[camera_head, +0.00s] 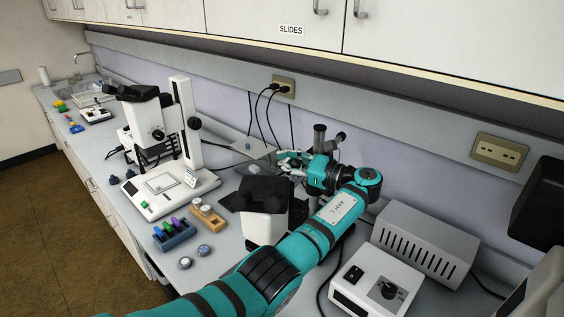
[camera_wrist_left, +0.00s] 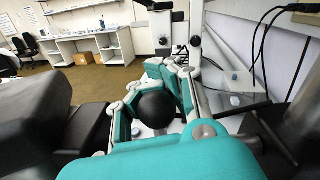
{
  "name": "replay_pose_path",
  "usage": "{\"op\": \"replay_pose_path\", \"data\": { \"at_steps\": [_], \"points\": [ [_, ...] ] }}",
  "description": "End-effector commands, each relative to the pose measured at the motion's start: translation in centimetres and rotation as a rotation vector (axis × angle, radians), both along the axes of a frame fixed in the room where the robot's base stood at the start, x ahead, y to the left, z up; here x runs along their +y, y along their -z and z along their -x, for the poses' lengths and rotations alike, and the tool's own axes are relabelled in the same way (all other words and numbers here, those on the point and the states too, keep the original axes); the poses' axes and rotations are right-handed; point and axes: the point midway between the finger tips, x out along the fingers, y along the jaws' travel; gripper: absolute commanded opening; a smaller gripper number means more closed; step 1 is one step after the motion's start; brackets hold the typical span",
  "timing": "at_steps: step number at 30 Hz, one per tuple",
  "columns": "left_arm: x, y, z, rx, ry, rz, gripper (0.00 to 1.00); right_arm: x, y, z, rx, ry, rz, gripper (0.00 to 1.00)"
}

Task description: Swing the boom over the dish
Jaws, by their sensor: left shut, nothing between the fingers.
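A boom-mounted microscope head (camera_head: 265,225) with black eyepieces stands in the middle of the bench in the head view. A dark upright post (camera_head: 320,138) rises behind my left wrist; the boom between them is mostly hidden by my arm. My left gripper (camera_head: 287,160) is shut beside the post, behind the microscope head. In the left wrist view, a black round knob (camera_wrist_left: 156,109) shows by the fingers of the left gripper (camera_wrist_left: 160,70); I cannot tell if they touch it. A grey plate (camera_head: 268,153) with a small round item (camera_head: 248,146), perhaps the dish, lies just left of the gripper.
A white microscope (camera_head: 182,125) stands to the left. A blue rack (camera_head: 175,235), a wooden block (camera_head: 207,217) and small round pieces (camera_head: 204,249) lie in front. A grey vented box (camera_head: 425,243) and a white control box (camera_head: 375,285) stand right. Cables hang from the wall outlet (camera_head: 284,87).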

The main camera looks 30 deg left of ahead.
Motion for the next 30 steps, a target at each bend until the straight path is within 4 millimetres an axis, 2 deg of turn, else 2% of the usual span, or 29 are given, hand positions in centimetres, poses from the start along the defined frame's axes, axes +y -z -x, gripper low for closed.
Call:
{"op": "replay_pose_path", "data": {
  "at_steps": [1,11,22,30],
  "points": [
    [-0.69,0.55,0.11,0.009,0.006,0.007,0.00,-0.15,0.03,0.01,0.000,-0.001,0.002,0.40],
    [-0.68,0.68,0.11,0.011,0.007,0.008,0.01,-0.58,0.03,-0.01,-0.001,-0.002,0.007,0.40],
    [-0.41,0.37,0.05,0.005,0.005,0.006,0.49,-1.14,0.00,0.01,0.000,-0.005,0.014,0.40],
    [-0.40,0.29,0.02,0.004,0.005,0.005,0.51,-0.52,0.01,0.01,0.000,-0.001,0.006,0.40]
  ]
}}
